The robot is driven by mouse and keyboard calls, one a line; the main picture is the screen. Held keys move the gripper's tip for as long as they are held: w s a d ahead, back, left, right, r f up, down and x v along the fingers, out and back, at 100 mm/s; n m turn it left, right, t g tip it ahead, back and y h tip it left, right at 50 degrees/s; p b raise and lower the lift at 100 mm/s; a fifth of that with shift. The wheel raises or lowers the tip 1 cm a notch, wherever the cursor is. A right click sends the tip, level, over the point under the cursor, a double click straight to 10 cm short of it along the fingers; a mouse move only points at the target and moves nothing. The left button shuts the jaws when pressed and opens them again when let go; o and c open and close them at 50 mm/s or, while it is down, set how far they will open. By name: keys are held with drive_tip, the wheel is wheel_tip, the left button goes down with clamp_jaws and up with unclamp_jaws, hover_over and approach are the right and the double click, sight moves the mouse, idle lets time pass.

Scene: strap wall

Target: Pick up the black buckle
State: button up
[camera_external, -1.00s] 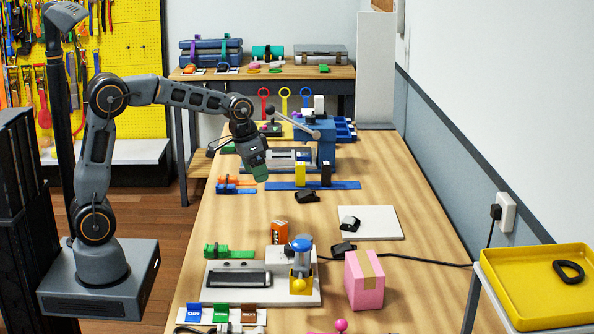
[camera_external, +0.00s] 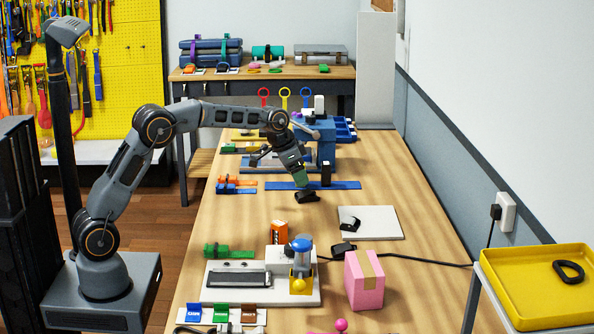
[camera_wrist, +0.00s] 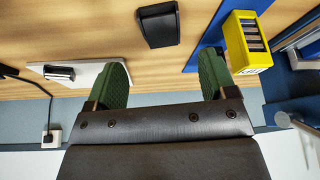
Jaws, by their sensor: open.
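A black buckle (camera_external: 307,197) lies on the wooden bench, in front of the blue strip. In the wrist view it is a dark block (camera_wrist: 158,25) at the top, between the lines of the two fingers and beyond their tips. My gripper (camera_external: 302,185) has green fingers and points down just above and behind the buckle in the outside view. In the wrist view my gripper (camera_wrist: 163,62) is open, with bare bench between the fingers. I cannot tell the exact height gap to the buckle.
A yellow block (camera_wrist: 247,42) stands close to one finger. A white board (camera_external: 385,222) with a black and silver piece (camera_external: 349,222), another black piece (camera_external: 343,249) and an orange box (camera_external: 279,230) are nearer the camera.

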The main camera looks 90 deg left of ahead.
sight(306, 192)
drive_tip(key=shift+x, duration=3.1)
drive_tip(key=shift+a, duration=0.2)
drive_tip(key=shift+r, duration=0.1)
drive_tip(key=c, duration=1)
